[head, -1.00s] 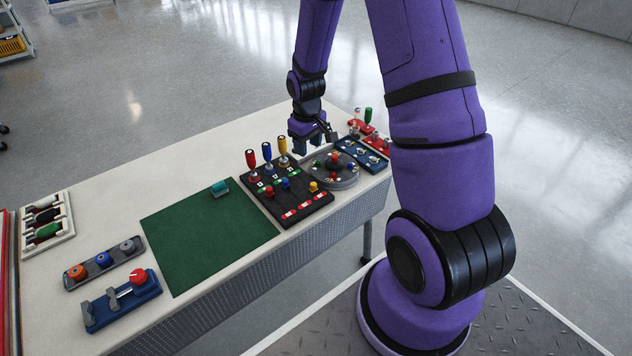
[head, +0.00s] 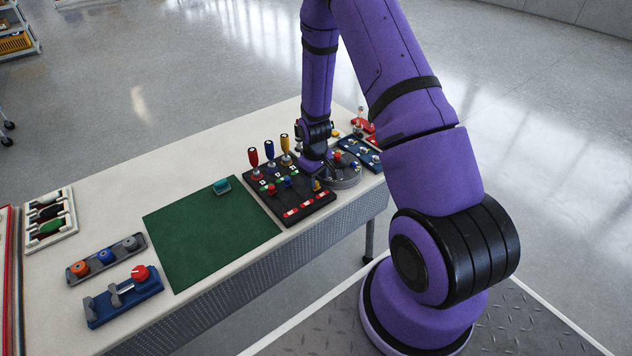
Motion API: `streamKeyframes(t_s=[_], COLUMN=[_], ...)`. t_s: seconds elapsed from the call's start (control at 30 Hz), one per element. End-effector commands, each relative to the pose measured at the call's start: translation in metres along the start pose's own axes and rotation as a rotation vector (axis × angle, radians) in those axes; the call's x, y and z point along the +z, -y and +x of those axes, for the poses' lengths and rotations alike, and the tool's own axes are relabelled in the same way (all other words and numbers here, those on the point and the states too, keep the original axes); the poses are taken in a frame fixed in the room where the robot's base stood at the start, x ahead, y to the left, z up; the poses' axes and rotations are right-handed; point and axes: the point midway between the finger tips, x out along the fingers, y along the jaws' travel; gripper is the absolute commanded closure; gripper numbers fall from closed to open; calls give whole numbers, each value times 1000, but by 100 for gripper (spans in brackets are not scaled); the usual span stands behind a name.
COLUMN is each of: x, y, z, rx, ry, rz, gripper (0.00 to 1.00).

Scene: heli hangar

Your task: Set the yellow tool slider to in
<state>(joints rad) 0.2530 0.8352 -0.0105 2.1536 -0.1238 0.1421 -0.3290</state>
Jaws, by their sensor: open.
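The black tool board (head: 273,205) lies on the bench right of the green mat. Red, blue and yellow handled tools stand along its back edge, with the yellow tool (head: 285,147) rightmost. In front of them are sliders with red, blue and yellow knobs. The yellow slider knob (head: 317,187) is at the board's right side, partly hidden by my gripper. My gripper (head: 316,179) points down right at this knob, with its fingers open. I cannot tell whether they touch the knob.
The upright tools stand close behind left of my gripper. The green mat (head: 205,235) is mostly clear, with a teal block (head: 222,186) at its back.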

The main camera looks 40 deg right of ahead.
Motion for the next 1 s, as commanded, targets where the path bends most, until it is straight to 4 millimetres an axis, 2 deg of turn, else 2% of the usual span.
streamKeyframes(t_s=[0.2, 0.57, 0.77, 0.8, 1.0], x=[0, 0, 0, 0, -8], y=[0, 0, 0, 0, -1], z=[18, 21, 20, 20, 21], rx=[0, 0, 0, 0, 1], ry=[0, 0, -1, -1, -2], rz=[0, 0, 0, 0, -1], gripper=[51, 51, 97, 100, 100])
